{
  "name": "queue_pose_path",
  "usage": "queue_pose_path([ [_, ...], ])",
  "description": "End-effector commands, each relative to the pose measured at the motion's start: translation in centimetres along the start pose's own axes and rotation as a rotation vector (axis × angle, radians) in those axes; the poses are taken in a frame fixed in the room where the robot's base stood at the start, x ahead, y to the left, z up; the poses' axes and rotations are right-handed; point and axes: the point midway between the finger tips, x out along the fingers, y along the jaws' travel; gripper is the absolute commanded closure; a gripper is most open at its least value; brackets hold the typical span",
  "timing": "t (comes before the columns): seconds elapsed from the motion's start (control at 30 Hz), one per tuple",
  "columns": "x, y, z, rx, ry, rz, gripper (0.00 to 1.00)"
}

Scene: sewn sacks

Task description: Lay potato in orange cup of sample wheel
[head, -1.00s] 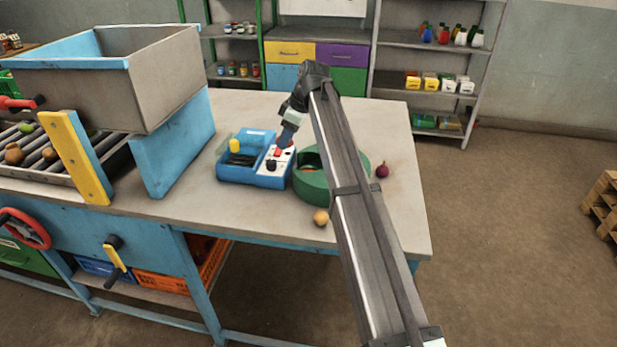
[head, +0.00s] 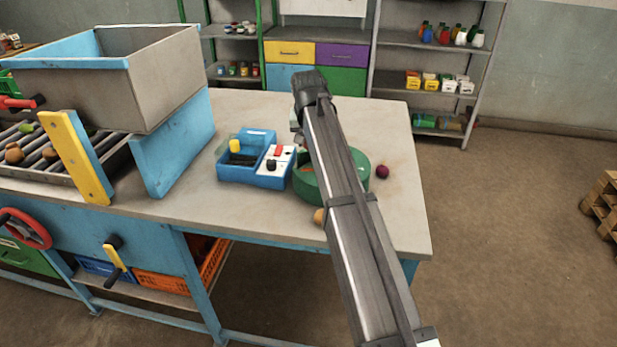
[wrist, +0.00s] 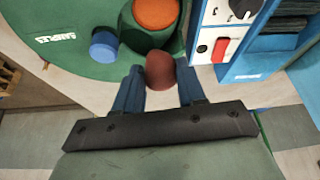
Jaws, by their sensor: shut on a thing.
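My gripper (wrist: 160,76) has blue fingers and is shut on a rounded reddish-brown potato (wrist: 160,69), seen in the wrist view. The sample wheel (wrist: 65,72) is green with a white SAMPLES label. Its orange cup (wrist: 155,13) lies at the top of that view, just beyond the potato in the picture. A blue cup (wrist: 104,44) is to the left. In the head view the wheel (head: 304,187) stands on the table, partly covered by my arm. My fingers and the potato are hidden behind my arm there.
A blue box (head: 237,177) with a white switch panel (head: 282,156) stands left of the wheel. A dark red round vegetable (head: 382,171) lies to its right. A tan one (head: 319,216) is partly hidden by my arm. The table's (head: 405,220) right front is clear.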

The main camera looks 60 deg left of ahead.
Motion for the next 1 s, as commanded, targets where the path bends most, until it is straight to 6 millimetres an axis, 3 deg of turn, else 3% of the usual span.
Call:
queue_pose_path([
  [0.37, 0.8, 0.1, 0.3, 0.136, -0.002, 0.056, 0.95],
  [0.7, 5.4, 0.0, 2.3, 0.134, -0.003, 0.055, 0.95],
  [1.0, 7.8, 0.0, 3.3, 0.133, -0.003, 0.055, 0.95],
])
